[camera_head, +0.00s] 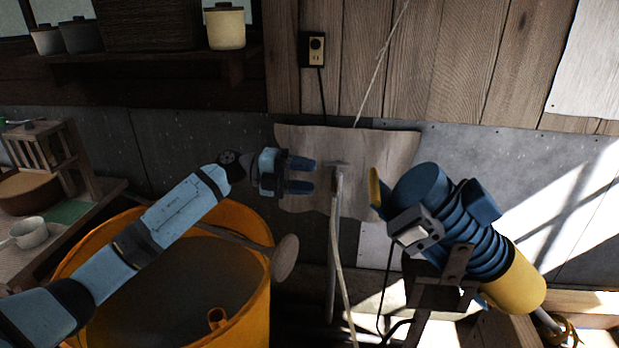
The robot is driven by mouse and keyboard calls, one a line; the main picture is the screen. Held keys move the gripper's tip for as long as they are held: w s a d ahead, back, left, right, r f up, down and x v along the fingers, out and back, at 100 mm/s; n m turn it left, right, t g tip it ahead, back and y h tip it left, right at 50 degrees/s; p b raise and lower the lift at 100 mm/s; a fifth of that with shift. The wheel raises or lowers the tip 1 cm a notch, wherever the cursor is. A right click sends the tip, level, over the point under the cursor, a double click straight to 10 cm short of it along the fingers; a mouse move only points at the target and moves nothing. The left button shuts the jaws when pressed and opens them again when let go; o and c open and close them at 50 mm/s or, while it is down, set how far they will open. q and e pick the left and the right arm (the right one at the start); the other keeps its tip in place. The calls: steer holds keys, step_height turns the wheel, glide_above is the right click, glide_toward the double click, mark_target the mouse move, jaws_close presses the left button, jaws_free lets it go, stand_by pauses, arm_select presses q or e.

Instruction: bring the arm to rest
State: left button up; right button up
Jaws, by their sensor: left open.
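My left arm (180,215) reaches in from the lower left, over an orange tub. Its gripper (304,175) points right, with its two dark blue fingers apart and nothing between them. The fingertips appear in front of a pale brown sheet (395,150) with uneven edges on the wall. Just right of them is the top of an upright grey pipe (334,235); I cannot tell the gap in depth. My right gripper is not in view.
The orange tub (250,310) stands below my arm, with a round-ended paddle (285,257) across its rim. A blue and yellow ribbed machine (455,225) stands tilted at right. A shelf with pots (225,27) is upper left. A cord (382,65) hangs near the outlet (316,48).

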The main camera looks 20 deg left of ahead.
arm_select(q)
steer(key=s+d+f+n+t+y+p, duration=0.1)
steer(key=s+d+f+n+t+y, duration=0.25)
steer(key=s+f+n+t, duration=0.45)
steer(key=s+d+f+n+t+y+p, duration=0.15)
steer(key=s+f+n+t+y, duration=0.3)
steer(key=f+n, duration=0.8)
steer(key=s+d+f+n+g+y, duration=0.1)
steer(key=s+f+n+g+y, duration=0.2)
steer(key=s+f, duration=0.4)
steer(key=s+d+f+n+g+y, duration=0.2)
steer(key=s+f+n, duration=0.4)
steer(key=s, duration=0.6)
step_height(320, 180, down, 2)
steer(key=shift+s+f+g+y+p, duration=0.1)
steer(key=shift+s+g+y+p, duration=0.25)
steer(key=shift+g, duration=0.4)
steer(key=shift+w, duration=0.1)
steer(key=shift+c, duration=0.5)
